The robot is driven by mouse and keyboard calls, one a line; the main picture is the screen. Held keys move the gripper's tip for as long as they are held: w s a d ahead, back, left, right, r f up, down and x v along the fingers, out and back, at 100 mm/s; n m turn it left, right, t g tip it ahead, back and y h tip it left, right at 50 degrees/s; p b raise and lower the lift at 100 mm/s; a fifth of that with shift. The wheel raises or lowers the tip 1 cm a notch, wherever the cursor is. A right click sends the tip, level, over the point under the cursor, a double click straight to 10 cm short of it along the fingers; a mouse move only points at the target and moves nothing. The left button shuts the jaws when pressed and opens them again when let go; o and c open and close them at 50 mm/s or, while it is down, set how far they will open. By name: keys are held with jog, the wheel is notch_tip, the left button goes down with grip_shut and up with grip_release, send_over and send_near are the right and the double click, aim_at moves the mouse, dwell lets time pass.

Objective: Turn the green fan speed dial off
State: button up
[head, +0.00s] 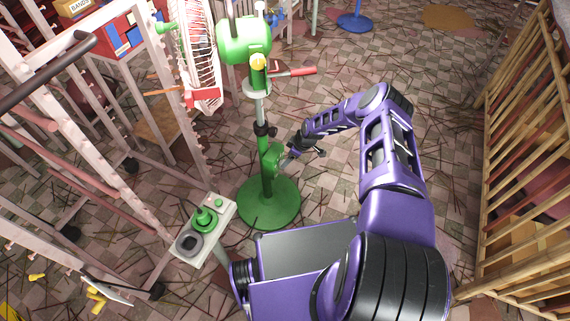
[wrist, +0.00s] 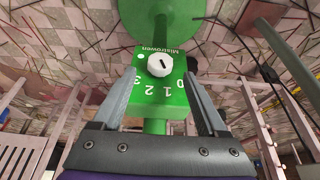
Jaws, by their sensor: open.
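The green fan stands upright on a round green base (head: 268,205), with its control box (head: 271,158) partway up the pole. In the wrist view the box face (wrist: 150,112) carries the numbers 0, 1, 2, 3 and a white dial (wrist: 158,65) with a dark mark. I cannot tell which number the mark points to. My gripper (wrist: 160,76) is open, its fingers on either side of the dial with gaps visible. In the head view my gripper (head: 289,160) is beside the box's right side, where the dial is hidden.
A pale post with a green knob and grey ring on its top plate (head: 203,232) stands at front left. White racks (head: 95,130) fill the left. A wooden slatted frame (head: 520,130) stands at right. A red-handled part (head: 290,72) sticks out from the fan pole. Sticks litter the floor.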

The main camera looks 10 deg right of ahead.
jog(key=x, duration=0.4)
jog(key=shift+b, duration=0.4)
jog(key=shift+c, duration=0.3)
grip_shut()
